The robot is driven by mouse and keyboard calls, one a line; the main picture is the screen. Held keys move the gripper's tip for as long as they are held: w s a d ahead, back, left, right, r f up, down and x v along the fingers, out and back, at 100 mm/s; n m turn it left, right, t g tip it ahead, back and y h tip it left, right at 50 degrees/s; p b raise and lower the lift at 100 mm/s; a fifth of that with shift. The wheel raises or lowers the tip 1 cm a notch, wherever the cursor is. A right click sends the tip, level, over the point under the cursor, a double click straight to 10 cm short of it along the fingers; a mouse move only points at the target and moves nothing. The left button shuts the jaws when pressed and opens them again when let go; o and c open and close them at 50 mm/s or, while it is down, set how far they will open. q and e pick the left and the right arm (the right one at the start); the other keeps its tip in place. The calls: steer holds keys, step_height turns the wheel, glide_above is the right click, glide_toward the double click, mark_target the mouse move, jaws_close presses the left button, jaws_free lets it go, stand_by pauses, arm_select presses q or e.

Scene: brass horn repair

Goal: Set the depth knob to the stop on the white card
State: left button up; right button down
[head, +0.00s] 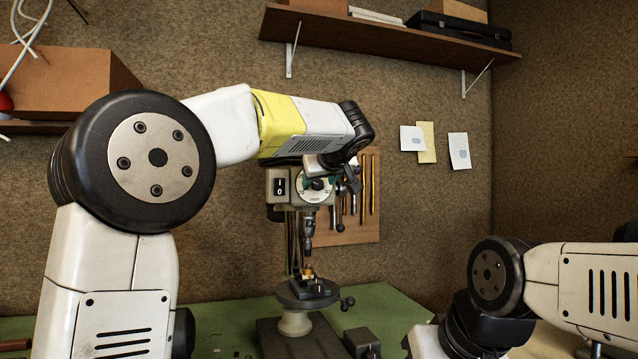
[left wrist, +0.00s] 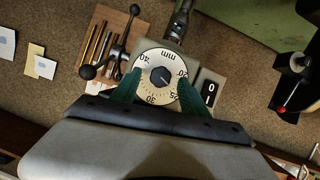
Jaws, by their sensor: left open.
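The depth knob (left wrist: 160,77) is a small dark knob at the centre of a round white dial (left wrist: 150,58) marked in mm; in the head view the dial (head: 311,196) faces me on the drill press (head: 280,187). My left gripper (left wrist: 160,84) is open, its green fingers on either side of the knob; contact cannot be told. In the head view the left gripper (head: 318,182) is in front of the dial and partly covers it. Two white cards (head: 412,138) (head: 459,150) are on the wall; their writing is too small to read.
A yellow note (head: 427,142) is between the white cards. A wooden tool board (head: 362,228) with rods hangs behind the press. A lever with black balls (left wrist: 110,52) sticks out beside the dial. The press stands on a green bench top (head: 385,303). A shelf (head: 380,35) is above.

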arm_select(q)
steer(key=shift+w+a+f, duration=0.1)
steer(key=shift+w+f, duration=0.1)
steer(key=shift+w, duration=0.35)
jaws_close()
